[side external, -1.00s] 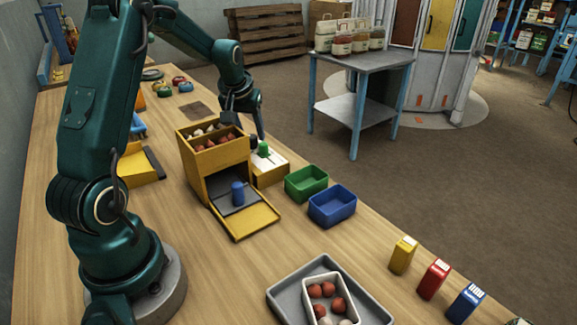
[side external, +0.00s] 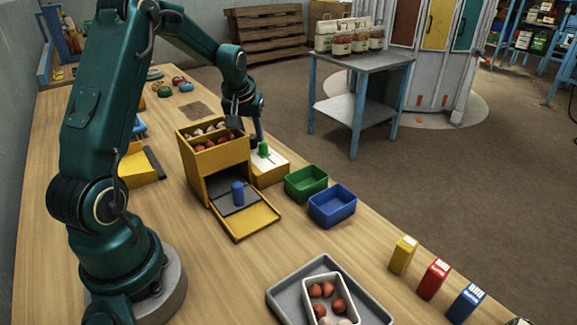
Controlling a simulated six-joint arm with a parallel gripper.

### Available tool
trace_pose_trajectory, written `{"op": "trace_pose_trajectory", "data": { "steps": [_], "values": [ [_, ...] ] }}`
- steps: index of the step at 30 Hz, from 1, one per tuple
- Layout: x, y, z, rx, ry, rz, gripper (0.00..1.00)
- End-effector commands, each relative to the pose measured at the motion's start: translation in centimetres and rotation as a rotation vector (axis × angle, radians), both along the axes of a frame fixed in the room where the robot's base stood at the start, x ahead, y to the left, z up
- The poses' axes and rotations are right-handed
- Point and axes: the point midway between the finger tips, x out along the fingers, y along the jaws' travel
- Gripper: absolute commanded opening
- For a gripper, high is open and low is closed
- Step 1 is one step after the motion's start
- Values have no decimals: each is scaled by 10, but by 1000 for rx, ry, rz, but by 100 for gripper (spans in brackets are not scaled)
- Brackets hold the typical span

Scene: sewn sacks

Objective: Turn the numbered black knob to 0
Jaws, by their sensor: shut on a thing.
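A yellow box with a white top (side external: 276,170) stands on the table behind the yellow dispenser. A small dark knob (side external: 253,143) shows at its back left, beside a green knob (side external: 263,149). My gripper (side external: 257,139) points down at the dark knob and is shut on it. The fingers and the dispenser partly hide the dark knob. Its numbers and its pointer's setting are too small to read.
The tall yellow dispenser (side external: 221,170) with red and white balls on top stands just left of my gripper. Its front tray holds a blue peg (side external: 238,193). A green bin (side external: 306,183) and a blue bin (side external: 332,205) stand to the right.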

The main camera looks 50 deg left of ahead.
Motion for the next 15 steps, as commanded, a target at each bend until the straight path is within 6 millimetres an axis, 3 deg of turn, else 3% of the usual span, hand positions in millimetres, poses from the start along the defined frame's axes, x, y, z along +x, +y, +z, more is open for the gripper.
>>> {"op": "trace_pose_trajectory", "data": {
  "steps": [15],
  "values": [
    [3, -1, 1, 3, -2, 416, 0]
  ]
}}
